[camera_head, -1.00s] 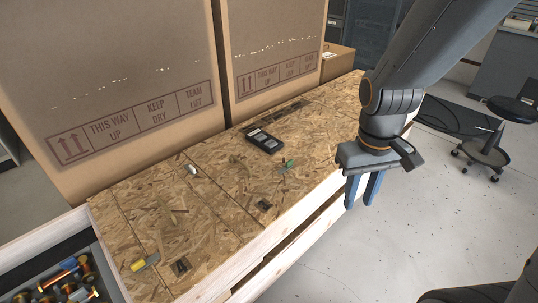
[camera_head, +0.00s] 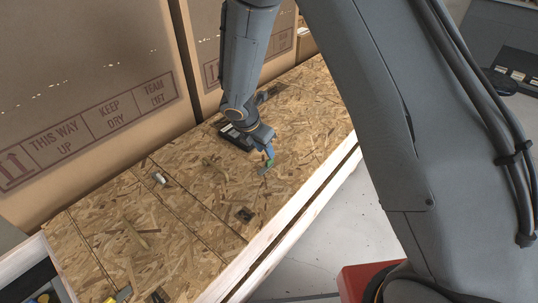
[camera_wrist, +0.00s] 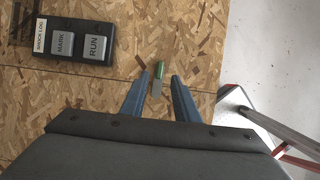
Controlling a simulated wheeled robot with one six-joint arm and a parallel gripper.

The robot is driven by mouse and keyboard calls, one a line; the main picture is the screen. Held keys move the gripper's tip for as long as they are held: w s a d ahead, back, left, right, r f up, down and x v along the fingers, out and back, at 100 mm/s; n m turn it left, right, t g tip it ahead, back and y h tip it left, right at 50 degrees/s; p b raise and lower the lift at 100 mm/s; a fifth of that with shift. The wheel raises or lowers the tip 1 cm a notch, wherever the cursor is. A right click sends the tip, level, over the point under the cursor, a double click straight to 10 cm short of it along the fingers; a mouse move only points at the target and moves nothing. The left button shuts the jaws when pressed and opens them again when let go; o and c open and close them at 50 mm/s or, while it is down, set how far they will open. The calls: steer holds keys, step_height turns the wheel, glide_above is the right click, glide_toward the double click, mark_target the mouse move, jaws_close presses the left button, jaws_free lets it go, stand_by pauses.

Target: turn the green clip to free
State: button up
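The green clip (camera_head: 264,169) is on the chipboard crate top, near its front edge. In the wrist view the clip (camera_wrist: 160,70) has a green end pointing away from me and a grey metal strip (camera_wrist: 156,89) nearer me. My gripper (camera_head: 269,153) points down at the clip in the head view. In the wrist view its two blue fingers (camera_wrist: 159,76) are apart, with the clip showing in the gap between them. Neither finger visibly touches it. The exact height of the fingertips above the board is unclear.
A black shock log box (camera_wrist: 78,42) with MARK and RUN buttons lies left of the clip. A white knob (camera_head: 159,178), a small black fitting (camera_head: 244,214) and a yellow clip (camera_head: 123,294) sit on the board. Large cardboard boxes (camera_head: 85,90) stand behind.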

mark_target(269, 160)
steer(key=shift+x, duration=3.15)
steer(key=shift+s, duration=0.1)
jaws_close()
